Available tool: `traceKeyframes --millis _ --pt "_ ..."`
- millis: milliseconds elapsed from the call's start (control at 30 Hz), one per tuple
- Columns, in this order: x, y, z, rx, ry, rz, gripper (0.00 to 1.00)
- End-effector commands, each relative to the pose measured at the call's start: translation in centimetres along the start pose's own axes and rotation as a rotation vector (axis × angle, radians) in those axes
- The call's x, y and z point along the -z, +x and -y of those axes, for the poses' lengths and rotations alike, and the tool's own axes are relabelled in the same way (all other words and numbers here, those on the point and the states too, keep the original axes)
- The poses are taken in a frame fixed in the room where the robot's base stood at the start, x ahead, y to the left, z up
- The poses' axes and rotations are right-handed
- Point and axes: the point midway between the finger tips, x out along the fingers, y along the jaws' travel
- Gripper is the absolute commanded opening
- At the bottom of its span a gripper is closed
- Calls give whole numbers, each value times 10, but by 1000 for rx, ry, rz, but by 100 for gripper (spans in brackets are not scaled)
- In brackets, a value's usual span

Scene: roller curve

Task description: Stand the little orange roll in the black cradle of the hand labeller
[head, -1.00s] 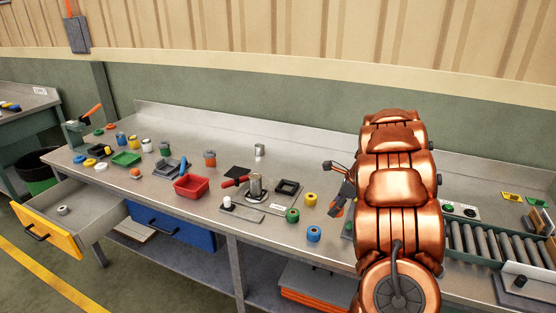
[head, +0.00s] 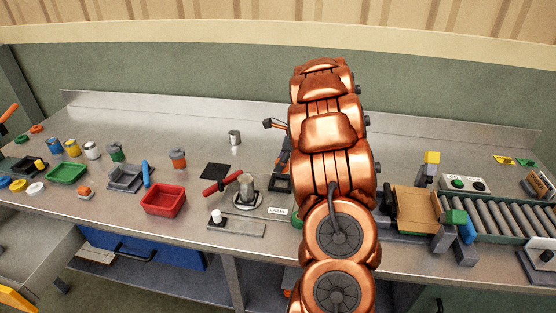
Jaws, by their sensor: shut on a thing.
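The hand labeller (head: 247,203) stands mid-bench, with a red-handled lever, a metal post and a "LABEL" tag. Its black square cradle (head: 281,184) is at its right, partly behind my arm. My gripper (head: 284,162) is mostly hidden by my copper arm; its dark fingers show just above and behind the cradle. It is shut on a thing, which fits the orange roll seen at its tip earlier. The roll itself is hidden now, so I cannot tell its tilt or whether it touches the cradle.
A green roll (head: 297,222) peeks out beside my arm. A roller conveyor (head: 505,215) and cardboard box (head: 416,209) are at right. The back of the bench is clear.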

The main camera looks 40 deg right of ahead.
Motion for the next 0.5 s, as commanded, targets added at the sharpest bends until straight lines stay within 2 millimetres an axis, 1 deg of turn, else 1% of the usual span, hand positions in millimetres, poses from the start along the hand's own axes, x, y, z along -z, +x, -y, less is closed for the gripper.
traceKeyframes --millis 33,300,367,500 --pt "2 6 0 0 0 0 11" --pt "12 27 0 0 0 -1 11" --pt "11 28 0 -2 0 1 11" --pt "15 37 0 -2 0 0 11"
